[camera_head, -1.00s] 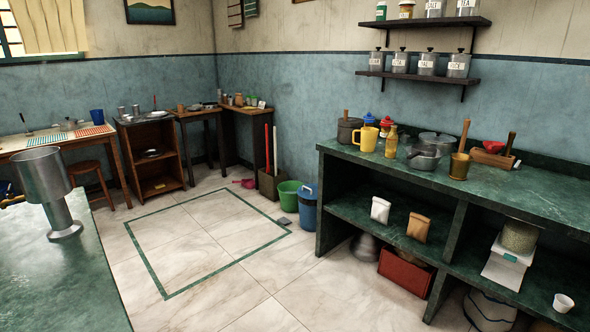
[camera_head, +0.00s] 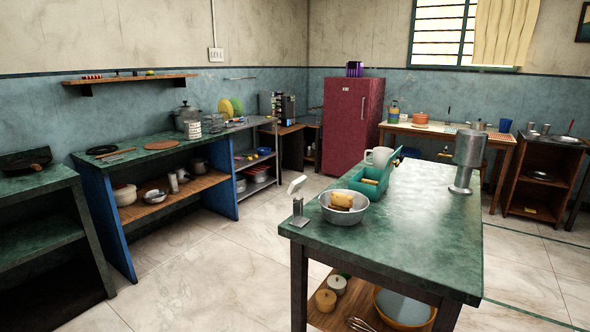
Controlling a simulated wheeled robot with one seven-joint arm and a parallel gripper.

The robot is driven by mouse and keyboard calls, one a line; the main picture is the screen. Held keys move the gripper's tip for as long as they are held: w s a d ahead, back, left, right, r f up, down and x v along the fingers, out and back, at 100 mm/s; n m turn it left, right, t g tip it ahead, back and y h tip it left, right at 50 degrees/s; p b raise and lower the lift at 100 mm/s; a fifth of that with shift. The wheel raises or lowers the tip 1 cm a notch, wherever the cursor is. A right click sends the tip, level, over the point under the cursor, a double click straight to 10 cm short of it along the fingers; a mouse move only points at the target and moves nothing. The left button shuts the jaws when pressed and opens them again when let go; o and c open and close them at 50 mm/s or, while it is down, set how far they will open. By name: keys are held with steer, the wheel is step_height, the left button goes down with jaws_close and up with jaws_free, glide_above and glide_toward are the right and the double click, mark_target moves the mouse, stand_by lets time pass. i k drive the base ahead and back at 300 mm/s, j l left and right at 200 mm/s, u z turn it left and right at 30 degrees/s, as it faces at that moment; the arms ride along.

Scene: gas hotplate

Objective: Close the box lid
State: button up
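A teal-green open container (camera_head: 362,181), which looks like the box, sits on the green table near its far left edge. A green panel at its right side stands up at a tilt and may be its raised lid. Something yellowish-brown shows inside it. A white mug stands close behind it. My gripper is not in view, and no part of my arm shows.
The green table (camera_head: 420,240) carries a metal bowl (camera_head: 344,209) with food in front of the container, and a tall metal vessel (camera_head: 467,160) at the right. Pots and bowls sit on the lower shelf. Blue-sided shelves (camera_head: 215,168) line the left wall. The tiled floor (camera_head: 195,285) between is clear.

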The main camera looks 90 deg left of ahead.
mark_target(388, 170)
steer(key=u, duration=3.05)
